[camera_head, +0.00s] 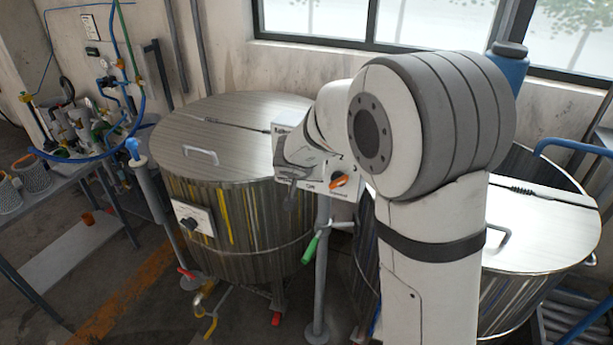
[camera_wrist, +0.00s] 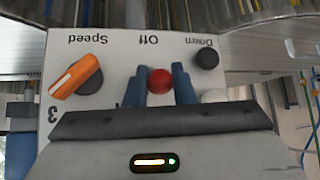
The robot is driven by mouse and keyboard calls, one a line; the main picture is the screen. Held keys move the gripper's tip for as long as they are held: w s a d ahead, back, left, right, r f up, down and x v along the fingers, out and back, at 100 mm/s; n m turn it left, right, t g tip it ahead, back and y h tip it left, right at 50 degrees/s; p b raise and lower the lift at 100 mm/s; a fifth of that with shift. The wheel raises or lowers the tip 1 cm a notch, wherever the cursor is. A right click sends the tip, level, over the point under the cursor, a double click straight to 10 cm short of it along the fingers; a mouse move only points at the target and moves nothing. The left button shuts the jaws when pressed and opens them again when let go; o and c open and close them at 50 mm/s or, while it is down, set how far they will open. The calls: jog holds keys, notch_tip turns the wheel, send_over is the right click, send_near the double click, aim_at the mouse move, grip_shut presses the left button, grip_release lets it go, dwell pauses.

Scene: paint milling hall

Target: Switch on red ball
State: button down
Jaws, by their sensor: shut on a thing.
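The red ball (camera_wrist: 160,80) is the small round knob of a switch on a white control panel (camera_wrist: 120,60), below the word "Off", which appears upside down in the wrist view. My gripper (camera_wrist: 159,88) has its two blue fingers on either side of the ball, shut on it. The panel also shows in the head view (camera_head: 343,189), on a grey post between two vats. There my gripper and wrist cover its left part, and the ball is hidden.
On the panel are an orange speed knob (camera_wrist: 76,76), a black button (camera_wrist: 207,57) and a white button, partly hidden. A metal vat (camera_head: 225,215) stands left, another (camera_head: 545,225) right. A green-handled lever (camera_head: 312,248) is on the post. A bench with valves is far left.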

jog(key=shift+s+f, duration=0.1)
jog(key=shift+f, duration=0.05)
jog(key=c, duration=1.3)
grip_release()
jog(key=shift+o, duration=0.2)
jog(key=shift+s+r, duration=0.1)
jog(key=shift+r, duration=0.2)
jog(key=v, duration=0.7)
jog(key=shift+s+r, duration=0.1)
jog(key=shift+r, duration=0.05)
